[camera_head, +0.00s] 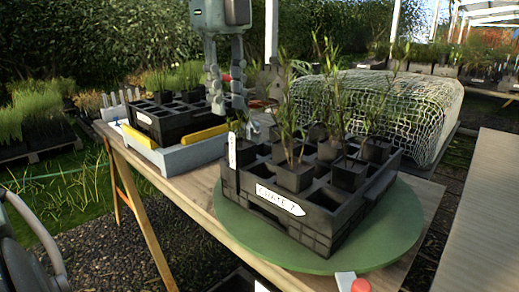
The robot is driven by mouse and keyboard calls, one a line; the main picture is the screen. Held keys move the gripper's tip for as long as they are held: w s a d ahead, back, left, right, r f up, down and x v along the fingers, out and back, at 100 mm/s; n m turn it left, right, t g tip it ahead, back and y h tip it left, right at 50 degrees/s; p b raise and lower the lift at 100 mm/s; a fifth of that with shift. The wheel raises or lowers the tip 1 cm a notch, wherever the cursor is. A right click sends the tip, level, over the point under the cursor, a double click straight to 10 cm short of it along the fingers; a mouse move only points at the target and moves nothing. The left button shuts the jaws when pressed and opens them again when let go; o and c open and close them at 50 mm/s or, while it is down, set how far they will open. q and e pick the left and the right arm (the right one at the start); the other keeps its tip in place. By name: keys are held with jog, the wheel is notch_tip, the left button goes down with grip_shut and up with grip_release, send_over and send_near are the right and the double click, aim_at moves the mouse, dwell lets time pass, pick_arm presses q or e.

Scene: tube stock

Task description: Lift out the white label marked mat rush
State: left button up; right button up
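A narrow white label (232,151) stands upright at the left corner of a black crate (318,222); I cannot read any writing on it. Several small white labels (122,97) stand beside the far tray at the left. No label legibly says mat rush. The crate holds several pots of grassy plants (297,173) and has a white arrow-shaped sign on its front (280,199). My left gripper (228,112) points down above the rear left part of the table, above and behind the upright label. Its fingers are apart with nothing visible between them. My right gripper is not in view.
The crate rests on a round green turntable (382,252) on a wooden table (190,192). Behind it, a blue-grey tray (180,156) holds another black crate and yellow bars. A netted mound (410,105) lies behind right. A red button (360,285) is at the front.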

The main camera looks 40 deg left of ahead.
aim_at(231, 136)
pick_arm(q)
jog(key=shift+w+f, duration=0.2)
jog(key=shift+f, duration=0.05)
notch_tip(231, 136, down, 7)
jog(key=shift+s+f, duration=0.1)
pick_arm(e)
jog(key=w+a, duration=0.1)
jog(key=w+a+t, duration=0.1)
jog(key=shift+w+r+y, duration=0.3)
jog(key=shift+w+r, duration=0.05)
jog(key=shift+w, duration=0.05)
pick_arm(q)
grip_shut()
